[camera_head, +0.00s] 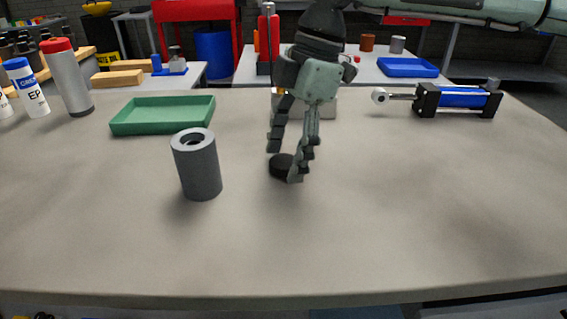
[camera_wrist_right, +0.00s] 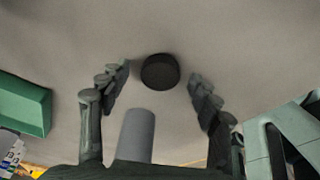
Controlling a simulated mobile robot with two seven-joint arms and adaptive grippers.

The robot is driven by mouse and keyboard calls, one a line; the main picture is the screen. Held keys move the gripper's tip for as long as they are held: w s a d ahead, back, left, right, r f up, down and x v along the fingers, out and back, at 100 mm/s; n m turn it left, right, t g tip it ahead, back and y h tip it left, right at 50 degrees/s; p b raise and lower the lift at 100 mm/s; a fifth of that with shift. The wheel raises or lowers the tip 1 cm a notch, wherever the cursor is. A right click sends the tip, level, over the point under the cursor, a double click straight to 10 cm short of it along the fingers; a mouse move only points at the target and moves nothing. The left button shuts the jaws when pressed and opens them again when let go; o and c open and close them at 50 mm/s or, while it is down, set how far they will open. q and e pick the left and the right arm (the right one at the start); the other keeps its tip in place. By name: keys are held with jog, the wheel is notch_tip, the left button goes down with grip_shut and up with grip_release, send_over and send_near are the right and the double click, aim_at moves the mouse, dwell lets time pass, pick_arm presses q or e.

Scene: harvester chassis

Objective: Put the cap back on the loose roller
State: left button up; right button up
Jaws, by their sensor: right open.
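The loose roller (camera_head: 201,171), a dark grey cylinder with a hole in its top face, stands upright on the worktop to the left of my right gripper. A black round cap (camera_head: 279,165) lies on the worktop. My right gripper (camera_head: 284,165) reaches down over the cap with its fingers spread. In the right wrist view the cap (camera_wrist_right: 160,72) shows between the open fingertips (camera_wrist_right: 160,76), with a visible gap on both sides. One finger covers the cap's right edge in the head view. My left gripper is out of view.
A green tray (camera_head: 129,128) lies behind the roller. Bottles (camera_head: 67,84) stand at the far left. A blue cylinder actuator (camera_head: 462,99) lies at the back right. A small block sits partly hidden behind my gripper. The front and right worktop (camera_head: 400,200) is clear.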

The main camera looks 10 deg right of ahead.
jog(key=shift+c, duration=0.2)
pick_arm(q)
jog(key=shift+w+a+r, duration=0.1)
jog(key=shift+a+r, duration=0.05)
pick_arm(e)
jog(key=c, duration=0.9)
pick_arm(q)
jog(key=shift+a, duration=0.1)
pick_arm(e)
jog(key=shift+r, duration=0.1)
jog(key=shift+r, duration=0.45)
jog(key=r, duration=0.2)
jog(key=a+r, duration=0.1)
jog(key=shift+s+a+r+b, duration=0.15)
jog(key=shift+a+r+b, duration=0.05)
jog(key=shift+r+b, duration=0.15)
send_near(206, 142)
jog(key=x, duration=0.5)
jog(key=shift+b, duration=0.3)
jog(key=shift+s+a+r, duration=0.1)
jog(key=shift+a+r, duration=0.25)
jog(key=shift+a, duration=0.1)
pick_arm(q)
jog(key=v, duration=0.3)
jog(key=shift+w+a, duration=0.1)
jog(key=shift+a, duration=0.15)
pick_arm(e)
jog(key=shift+a+r, duration=0.15)
jog(key=shift+a, duration=0.05)
